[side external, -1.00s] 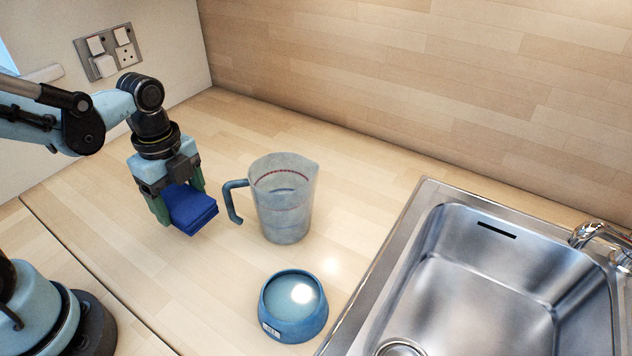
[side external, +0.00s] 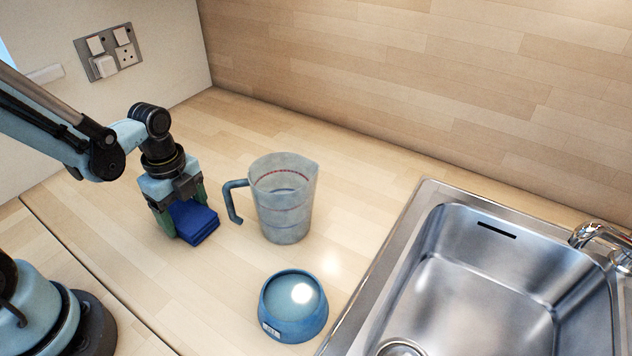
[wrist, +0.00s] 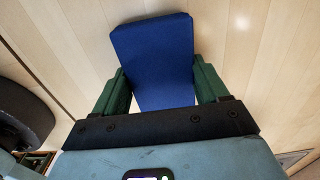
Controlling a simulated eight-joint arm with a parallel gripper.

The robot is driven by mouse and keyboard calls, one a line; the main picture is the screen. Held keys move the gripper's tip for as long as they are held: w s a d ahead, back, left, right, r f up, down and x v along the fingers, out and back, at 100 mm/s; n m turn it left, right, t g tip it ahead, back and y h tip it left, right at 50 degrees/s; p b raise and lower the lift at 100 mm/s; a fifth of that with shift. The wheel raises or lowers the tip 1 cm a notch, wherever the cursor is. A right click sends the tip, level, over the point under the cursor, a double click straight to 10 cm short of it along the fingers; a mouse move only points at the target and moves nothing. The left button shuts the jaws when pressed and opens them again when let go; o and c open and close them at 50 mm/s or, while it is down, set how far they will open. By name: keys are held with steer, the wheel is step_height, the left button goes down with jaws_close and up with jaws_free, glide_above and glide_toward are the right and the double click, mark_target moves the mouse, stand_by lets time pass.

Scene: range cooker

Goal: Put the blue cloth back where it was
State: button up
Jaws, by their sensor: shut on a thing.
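The blue cloth (side external: 194,222) is a folded, flat block in the side external view, just left of the measuring jug's handle. My gripper (side external: 182,222) points down and is shut on the cloth, with a green finger on each side. The cloth is at or very near the worktop; I cannot tell whether it touches. In the wrist view the cloth (wrist: 155,60) lies between the green fingers of my gripper (wrist: 160,88) and sticks out past them. The part of the cloth nearest the palm is hidden.
A clear measuring jug (side external: 284,205) with a blue handle stands right of the cloth. A blue bowl (side external: 293,310) sits in front of the jug. A steel sink (side external: 500,270) is at the right. The wooden worktop (side external: 130,260) is bare left and in front of the gripper.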

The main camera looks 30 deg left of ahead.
mark_target(185, 212)
steer(key=o, duration=0.9)
steer(key=shift+f, duration=0.15)
steer(key=shift+o, duration=0.2)
steer(key=w+d+r+n+t, duration=0.1)
steer(key=d+r+n+t, duration=0.2)
steer(key=r+n+t, duration=0.4)
step_height(185, 212, up, 6)
steer(key=n, duration=1.1)
steer(key=shift+r, duration=0.25)
